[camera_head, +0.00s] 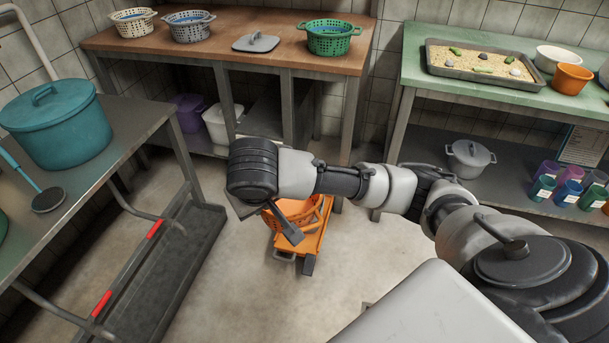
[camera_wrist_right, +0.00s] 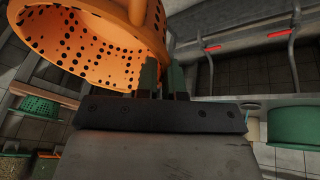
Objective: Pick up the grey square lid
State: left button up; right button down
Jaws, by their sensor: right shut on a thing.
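The grey square lid (camera_head: 256,42) lies flat on the brown wooden table (camera_head: 200,52) at the back, with its handle up, between a grey colander and a green colander. My right gripper (camera_wrist_right: 163,82) is well below and in front of that table. It is shut on the rim of an orange colander (camera_wrist_right: 95,35), which fills the upper left of the right wrist view. In the head view this orange colander (camera_head: 318,208) is partly hidden by my right arm. My left gripper is not in view.
An orange trolley (camera_head: 312,240) stands on the floor below my right gripper. White (camera_head: 133,22), grey (camera_head: 189,26) and green (camera_head: 330,38) colanders are on the brown table. A metal table with a teal pot (camera_head: 57,124) is at left; a green table (camera_head: 410,70) with a tray is at right.

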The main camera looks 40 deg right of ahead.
aim_at(256, 42)
jog(key=z, duration=0.55)
jog(key=i+z, duration=0.15)
jog(key=z, duration=0.3)
jog(key=i+j+z, duration=0.15)
jog(key=z, duration=0.3)
jog(key=i+j+z, duration=0.15)
jog(key=z, duration=0.25)
jog(key=i+j+z, duration=0.1)
jog(key=z, duration=0.35)
jog(key=i+j+z, duration=0.1)
jog(key=j, duration=0.3)
jog(key=i+j+z, duration=0.1)
jog(key=j, duration=0.35)
jog(key=i+j+z, duration=0.1)
jog(key=j, duration=0.35)
jog(key=i+j, duration=0.1)
jog(key=j, duration=0.3)
jog(key=z, duration=0.05)
